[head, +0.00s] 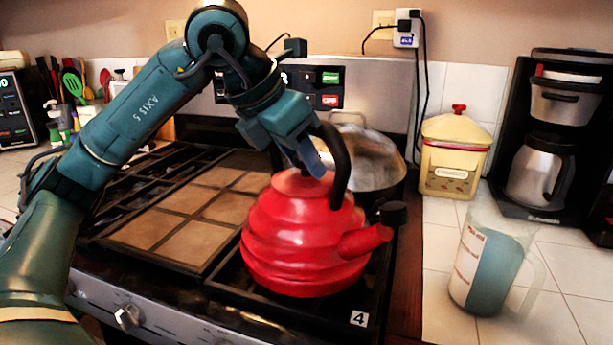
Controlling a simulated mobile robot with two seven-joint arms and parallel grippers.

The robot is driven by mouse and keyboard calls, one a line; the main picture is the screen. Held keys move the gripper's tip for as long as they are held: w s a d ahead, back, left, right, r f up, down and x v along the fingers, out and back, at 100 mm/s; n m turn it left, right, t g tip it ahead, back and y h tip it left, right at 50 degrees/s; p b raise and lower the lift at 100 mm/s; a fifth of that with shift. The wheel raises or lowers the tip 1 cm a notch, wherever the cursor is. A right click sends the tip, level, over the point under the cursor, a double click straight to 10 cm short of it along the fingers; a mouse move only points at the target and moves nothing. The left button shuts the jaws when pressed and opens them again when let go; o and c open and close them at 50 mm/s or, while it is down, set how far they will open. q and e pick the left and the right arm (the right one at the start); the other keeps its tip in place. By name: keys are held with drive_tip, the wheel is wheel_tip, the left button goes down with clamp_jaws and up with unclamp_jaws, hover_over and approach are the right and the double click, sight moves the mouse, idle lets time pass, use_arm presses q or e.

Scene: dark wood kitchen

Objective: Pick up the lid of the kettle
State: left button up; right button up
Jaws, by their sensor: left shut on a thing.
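The red ribbed kettle (295,250) stands upright on the front right burner of the stove, its spout pointing right. Its black handle (341,165) arches over the top. The kettle's red lid (296,183) is at the top of the body and looks seated there, though the fingers partly cover it. My left gripper (308,165) reaches down from above at the lid, beside the handle. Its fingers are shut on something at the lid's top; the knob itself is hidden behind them. My right gripper is not in view.
A silver pot (372,160) stands behind the kettle. A measuring cup (485,268), a yellow canister (455,155) and a coffee maker (545,140) are on the tiled counter to the right.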

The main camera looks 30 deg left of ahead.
use_arm(q)
drive_tip(key=c, duration=0.3)
